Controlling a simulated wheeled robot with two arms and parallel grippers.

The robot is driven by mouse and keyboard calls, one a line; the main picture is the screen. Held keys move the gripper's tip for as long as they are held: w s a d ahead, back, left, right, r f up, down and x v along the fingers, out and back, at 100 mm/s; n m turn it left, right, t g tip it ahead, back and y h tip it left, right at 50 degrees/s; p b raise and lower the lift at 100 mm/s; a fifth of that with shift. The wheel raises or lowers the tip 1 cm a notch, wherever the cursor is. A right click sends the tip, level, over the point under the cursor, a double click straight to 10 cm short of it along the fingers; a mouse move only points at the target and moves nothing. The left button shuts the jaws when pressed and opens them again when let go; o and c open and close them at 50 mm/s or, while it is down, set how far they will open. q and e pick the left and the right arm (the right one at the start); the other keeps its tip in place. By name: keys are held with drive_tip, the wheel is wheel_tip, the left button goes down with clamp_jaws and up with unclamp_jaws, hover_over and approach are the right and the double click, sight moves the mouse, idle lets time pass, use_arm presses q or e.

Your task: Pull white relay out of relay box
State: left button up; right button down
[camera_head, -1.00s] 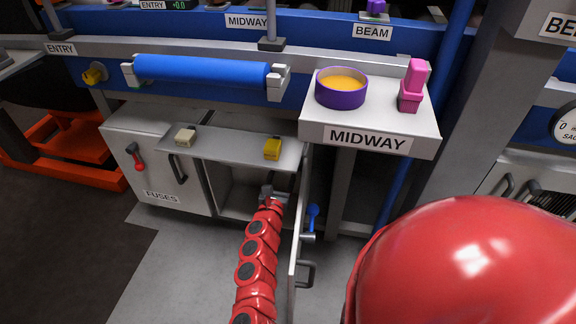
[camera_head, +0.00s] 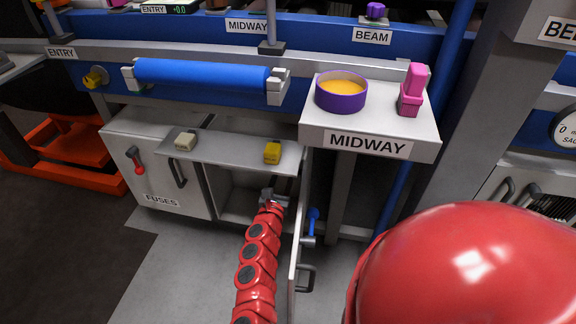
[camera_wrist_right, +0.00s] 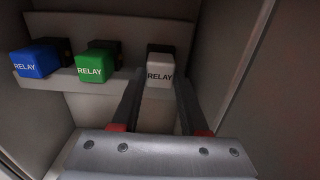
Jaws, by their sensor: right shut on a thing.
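The white relay (camera_wrist_right: 160,68), marked RELAY, sits at the right end of a row inside the relay box (camera_wrist_right: 112,27), with a dark part behind its top. My right gripper (camera_wrist_right: 159,80) is shut on it, one dark finger on each side. In the head view, my right gripper (camera_head: 272,196) reaches into the open compartment under the shelf, and the relays are hidden there. My left gripper is not in view.
A blue relay (camera_wrist_right: 36,61) and a green relay (camera_wrist_right: 97,66) stand left of the white one. Box walls are close on both sides. An open door (camera_head: 297,245) stands right of my arm. A grey shelf (camera_head: 230,148) with a yellow block (camera_head: 272,152) overhangs the opening.

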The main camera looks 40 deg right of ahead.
drive_tip(key=shift+s+a, duration=0.3)
drive_tip(key=shift+a, duration=0.15)
idle(0.3)
drive_tip(key=shift+s+a, duration=0.1)
drive_tip(key=v, duration=0.4)
idle(0.5)
drive_tip(key=s+a+r+p, duration=0.2)
drive_tip(key=s+a+r, duration=0.1)
drive_tip(key=s+a, duration=0.1)
drive_tip(key=shift+a+p, duration=0.2)
drive_tip(key=shift+p, duration=0.15)
idle(0.3)
